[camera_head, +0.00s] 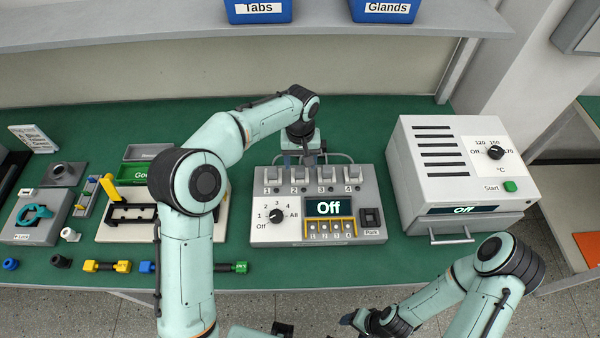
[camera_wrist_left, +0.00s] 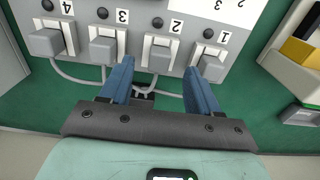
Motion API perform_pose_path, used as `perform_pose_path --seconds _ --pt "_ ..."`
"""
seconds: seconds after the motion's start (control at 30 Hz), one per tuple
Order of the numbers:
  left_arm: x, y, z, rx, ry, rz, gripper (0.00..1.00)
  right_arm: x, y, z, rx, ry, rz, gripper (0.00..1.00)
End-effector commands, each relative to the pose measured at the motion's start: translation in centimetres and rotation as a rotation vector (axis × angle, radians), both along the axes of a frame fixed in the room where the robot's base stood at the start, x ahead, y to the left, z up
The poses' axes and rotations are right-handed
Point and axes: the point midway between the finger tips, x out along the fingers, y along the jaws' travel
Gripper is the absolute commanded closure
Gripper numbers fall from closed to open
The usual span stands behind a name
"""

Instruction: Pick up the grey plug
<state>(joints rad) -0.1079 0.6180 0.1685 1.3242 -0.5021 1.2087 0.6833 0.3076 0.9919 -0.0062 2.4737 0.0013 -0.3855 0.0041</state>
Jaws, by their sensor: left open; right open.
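Which thing is the grey plug is not certain. A small dark grey cylinder (camera_head: 61,262) lies at the bench's front left. Grey blocks marked 1 to 4 stand along the back of the tester box, with cables behind them. My left gripper (camera_head: 302,158) is open behind the box near block 2. In the left wrist view, its blue fingertips (camera_wrist_left: 158,64) lie to either side of grey block 2 (camera_wrist_left: 160,55); contact cannot be told. A black cable piece (camera_wrist_left: 143,95) shows between the fingers. My right gripper (camera_head: 352,320) is open and appears empty, low in front of the bench.
The tester box (camera_head: 365,237) reads Off. A white oven (camera_head: 450,160) stands to its right. Left are a fixture (camera_head: 110,230), a grey device (camera_head: 30,225) and yellow-black connectors (camera_head: 107,266). Blue bins (camera_head: 258,10) sit on the shelf.

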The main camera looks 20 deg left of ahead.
Motion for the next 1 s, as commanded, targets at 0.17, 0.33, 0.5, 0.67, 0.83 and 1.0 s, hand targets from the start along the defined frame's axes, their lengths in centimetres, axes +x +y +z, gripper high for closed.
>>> perform_pose_path --seconds 0.17,0.33,0.5,0.67,0.83,1.0 --pt "0.1 0.0 -1.3 -0.001 0.002 0.0 0.38 0.0 0.0 0.0 0.0 -0.001 0.0 0.33" --pt "0.2 0.2 -3.9 -0.002 0.003 0.001 0.38 0.1 0.0 0.0 0.0 -0.001 0.001 0.33" --pt "0.3 0.2 -5.5 -0.001 0.0 -0.001 0.38 0.0 0.0 0.0 0.0 -0.001 0.001 0.33" --pt "0.3 0.2 -5.5 -0.001 -0.001 0.0 0.38 0.0 0.0 -0.1 0.0 -0.001 0.0 0.33" --pt "0.3 0.2 -5.5 -0.001 -0.001 0.0 0.71 0.0 0.0 0.0 0.0 -0.001 0.0 0.33" --pt "0.3 0.2 -5.5 -0.002 -0.002 0.0 0.94 0.0 0.0 0.0 0.0 -0.001 0.0 0.33"
